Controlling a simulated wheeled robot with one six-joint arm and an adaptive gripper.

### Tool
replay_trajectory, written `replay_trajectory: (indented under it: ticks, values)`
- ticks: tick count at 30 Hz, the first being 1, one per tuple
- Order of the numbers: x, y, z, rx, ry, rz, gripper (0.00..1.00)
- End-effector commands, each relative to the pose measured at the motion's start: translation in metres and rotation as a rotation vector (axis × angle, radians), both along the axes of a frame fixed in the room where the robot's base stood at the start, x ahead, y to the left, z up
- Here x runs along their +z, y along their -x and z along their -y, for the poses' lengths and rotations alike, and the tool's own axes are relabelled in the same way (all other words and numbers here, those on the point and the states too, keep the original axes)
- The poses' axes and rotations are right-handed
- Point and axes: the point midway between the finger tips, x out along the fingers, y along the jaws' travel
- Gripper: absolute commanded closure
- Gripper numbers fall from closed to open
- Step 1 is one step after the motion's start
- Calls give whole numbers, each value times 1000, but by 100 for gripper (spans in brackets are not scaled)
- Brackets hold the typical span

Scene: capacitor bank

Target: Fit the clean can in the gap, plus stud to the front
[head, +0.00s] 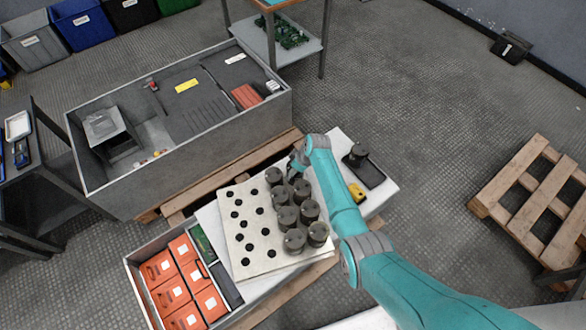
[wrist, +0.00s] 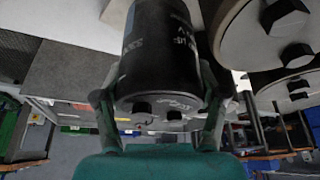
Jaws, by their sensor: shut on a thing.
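My gripper (head: 297,164) is at the far end of the cluster of cans in the head view. In the wrist view my gripper (wrist: 160,105) is shut on a dark can (wrist: 162,50) with pale print on its side. Two dark studs show on its near end; I cannot tell which is plus. Several grey-brown cans (head: 287,217) stand in two rows on the pale plate (head: 262,262). The far end of the right row is covered by my gripper, so the gap and the held can's seating are hidden there. Neighbouring studded can tops (wrist: 270,40) fill the wrist view's upper right.
A separate dark can (head: 358,150) stands on a black tray (head: 370,173) at right, with a yellow meter (head: 357,192) nearby. The plate's left half has bare black holes. An orange-box drawer (head: 130,275) lies left, a large grey bin (head: 185,150) behind.

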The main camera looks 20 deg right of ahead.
Motion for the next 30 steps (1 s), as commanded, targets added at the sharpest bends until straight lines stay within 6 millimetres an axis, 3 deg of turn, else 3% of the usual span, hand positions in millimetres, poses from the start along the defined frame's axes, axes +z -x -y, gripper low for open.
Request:
replay_trajectory:
  ticks: [30]
  values:
    - [-8,-1,0,0,0,1,90]
